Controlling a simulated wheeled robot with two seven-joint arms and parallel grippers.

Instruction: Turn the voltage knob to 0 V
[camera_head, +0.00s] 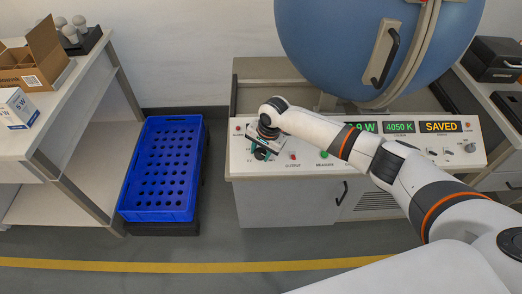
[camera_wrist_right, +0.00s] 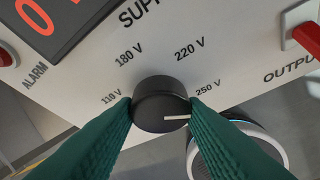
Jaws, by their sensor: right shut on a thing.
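The voltage knob (camera_wrist_right: 158,104) is black and round, with a white pointer line that points right, just below the 250 V mark. The 110 V, 180 V, 220 V and 250 V marks show around it in the right wrist view; no 0 V mark is visible. My right gripper (camera_wrist_right: 160,112) is shut on the knob, one green finger on each side. In the head view the right gripper (camera_head: 262,150) is at the left part of the control panel (camera_head: 360,166), and the wrist mostly hides the knob. My left gripper is not in view.
A red output switch (camera_wrist_right: 305,35) is right of the knob, and a red alarm lamp (camera_wrist_right: 5,57) is to its left. A large blue sphere (camera_head: 345,40) rises behind the panel. Displays read 4050 K and SAVED.

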